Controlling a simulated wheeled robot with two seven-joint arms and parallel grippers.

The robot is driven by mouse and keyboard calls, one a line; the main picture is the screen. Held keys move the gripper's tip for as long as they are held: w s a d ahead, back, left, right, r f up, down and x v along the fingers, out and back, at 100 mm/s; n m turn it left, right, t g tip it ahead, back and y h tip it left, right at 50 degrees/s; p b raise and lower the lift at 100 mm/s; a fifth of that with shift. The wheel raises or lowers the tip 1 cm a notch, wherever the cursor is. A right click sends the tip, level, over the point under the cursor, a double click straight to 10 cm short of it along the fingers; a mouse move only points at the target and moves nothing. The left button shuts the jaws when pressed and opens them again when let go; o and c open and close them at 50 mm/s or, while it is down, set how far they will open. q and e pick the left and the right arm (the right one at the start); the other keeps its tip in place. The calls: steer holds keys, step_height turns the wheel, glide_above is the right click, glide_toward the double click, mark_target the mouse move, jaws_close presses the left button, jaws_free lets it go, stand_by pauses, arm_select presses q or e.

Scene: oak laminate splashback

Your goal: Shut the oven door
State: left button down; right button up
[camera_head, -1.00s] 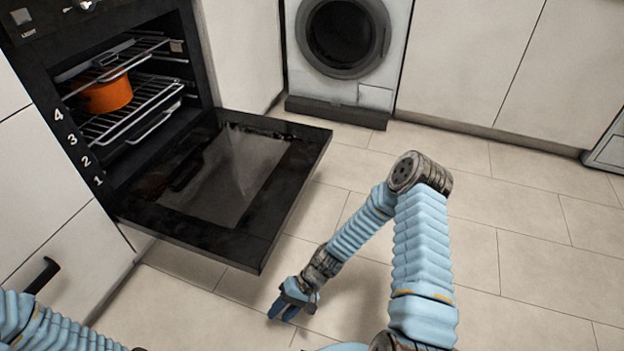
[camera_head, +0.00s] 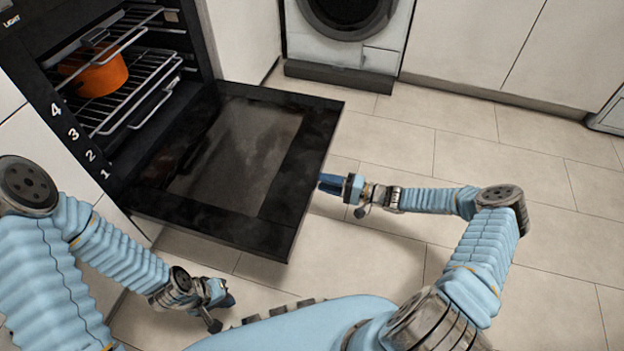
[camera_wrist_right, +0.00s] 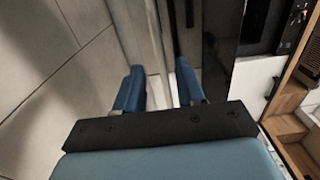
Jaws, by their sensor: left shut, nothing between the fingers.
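The black oven door (camera_head: 285,215) is folded down, wide open, with its dark glass panel facing up. The oven (camera_head: 155,60) holds wire racks and an orange pot (camera_head: 97,74). My right gripper (camera_head: 328,184) is beside the door's right edge; I cannot tell whether it touches. In the right wrist view its two blue fingers (camera_wrist_right: 158,88) are apart, with nothing held between them. My left gripper (camera_head: 228,300) is shut and empty, low in front of the door's near edge and apart from it.
A washing machine (camera_head: 345,42) stands at the back with a dark plinth below it. White cabinets (camera_head: 490,45) line the back wall. The tiled floor (camera_head: 480,140) is clear on the right.

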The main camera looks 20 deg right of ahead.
steer(key=x, duration=0.5)
steer(key=shift+a, duration=0.1)
jaws_close()
